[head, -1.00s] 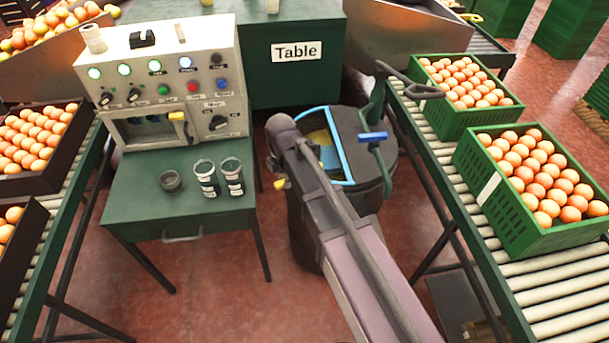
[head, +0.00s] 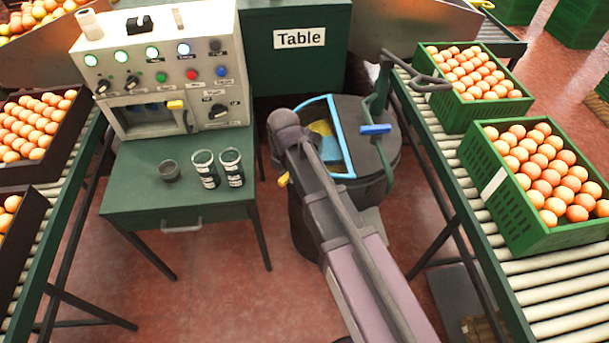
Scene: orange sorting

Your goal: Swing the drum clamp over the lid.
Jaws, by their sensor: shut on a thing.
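The dark drum (head: 305,225) stands on the floor right of the green table. Its lid (head: 365,150) is dark, with a blue-edged opening (head: 348,176) on the left showing yellow and blue inside. A green bar with a blue grip (head: 376,129) stands at the lid's right side. A small yellow tip (head: 283,180) pokes out left of my arm, by the drum's side; I cannot tell which part is the clamp. My arm crosses in front of the drum and hides part of it. My gripper's fingers are not visible; the arm hides that area.
A roller conveyor (head: 545,300) with green crates of oranges (head: 500,215) runs along the right. Another conveyor (head: 60,230) is at left. Red floor shows between them.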

